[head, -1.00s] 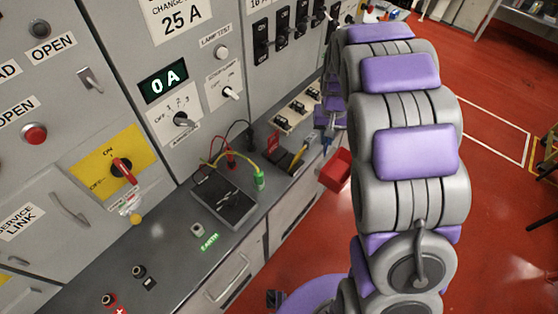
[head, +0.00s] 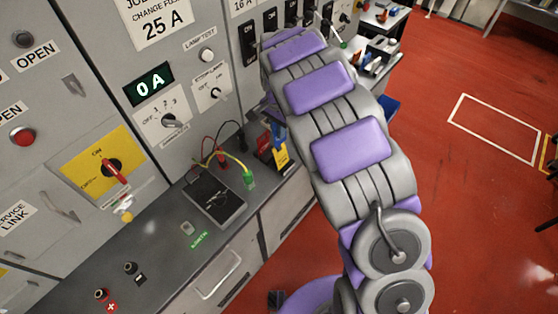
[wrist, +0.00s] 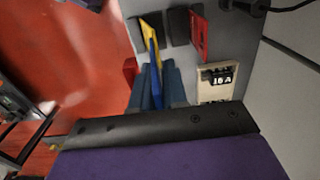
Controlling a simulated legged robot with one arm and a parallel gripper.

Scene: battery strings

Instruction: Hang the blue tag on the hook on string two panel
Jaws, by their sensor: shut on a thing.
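My gripper (wrist: 158,86) shows in the wrist view with its grey-blue fingers closed on the thin blue tag (wrist: 153,58), seen edge-on between them. A yellow tag (wrist: 149,38) stands right beside the blue one, by the dark slots of a holder. A red tag (wrist: 199,36) stands to the right, apart from my fingers. In the head view, blue shows at the end of my arm, just above the yellow tag (head: 281,155) on the bench; my arm hides part of this area. I cannot pick out the hook on the string two panel.
A cream fuse block (wrist: 217,80) marked 16 A is close to the right of my fingers. A black meter (head: 214,195) with coloured leads lies on the grey bench (head: 150,240). The switch panel (head: 110,60) rises behind it. Red floor (head: 450,200) is open on the right.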

